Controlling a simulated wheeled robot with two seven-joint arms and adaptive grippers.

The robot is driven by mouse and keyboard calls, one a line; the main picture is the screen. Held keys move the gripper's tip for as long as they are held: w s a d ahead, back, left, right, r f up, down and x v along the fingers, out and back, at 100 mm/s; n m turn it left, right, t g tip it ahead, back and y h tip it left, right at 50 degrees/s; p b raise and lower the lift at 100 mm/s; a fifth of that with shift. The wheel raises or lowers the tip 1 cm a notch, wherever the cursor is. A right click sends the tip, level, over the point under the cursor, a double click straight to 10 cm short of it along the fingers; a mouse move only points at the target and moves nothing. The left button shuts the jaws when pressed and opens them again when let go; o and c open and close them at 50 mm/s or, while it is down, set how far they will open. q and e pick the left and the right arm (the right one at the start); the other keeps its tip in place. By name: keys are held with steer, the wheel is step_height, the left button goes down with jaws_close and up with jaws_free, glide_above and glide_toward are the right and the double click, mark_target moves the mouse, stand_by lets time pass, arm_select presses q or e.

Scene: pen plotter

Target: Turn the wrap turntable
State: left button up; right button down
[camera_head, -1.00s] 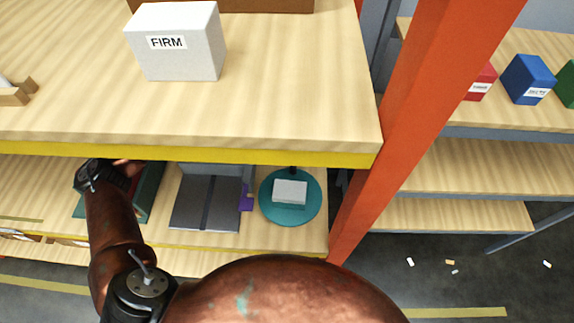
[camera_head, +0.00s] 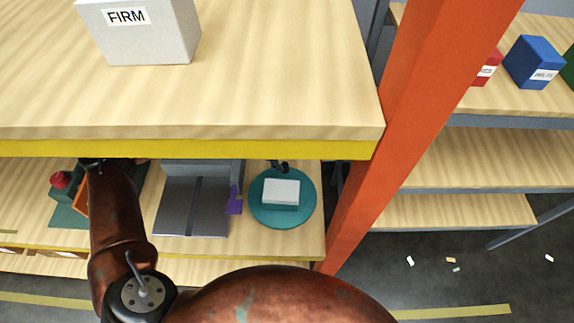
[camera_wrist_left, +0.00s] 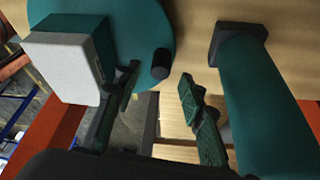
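The wrap turntable (camera_head: 256,215) is a round teal disc on the lower shelf in the head view. A white-topped teal box (camera_head: 281,192) sits on it. In the left wrist view, the disc (camera_wrist_left: 150,25) fills the upper left with the box (camera_wrist_left: 65,62) on it. A short dark knob (camera_wrist_left: 160,63) stands near the disc's edge. My left gripper (camera_wrist_left: 158,80) is open, its fingers on either side of the knob in the picture; contact cannot be told. My right gripper is not seen.
A grey plate (camera_head: 195,205) and purple part (camera_head: 234,203) lie left of the turntable. An orange post (camera_head: 400,130) stands right. A teal post (camera_wrist_left: 262,85) is near the right finger.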

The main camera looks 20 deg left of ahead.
mark_target(284, 164)
arm_select(q)
steer(key=shift+b+x, duration=0.35)
steer(key=shift+x, duration=1.8)
steer(key=shift+c, duration=0.3)
steer(key=shift+w, duration=0.1)
jaws_close()
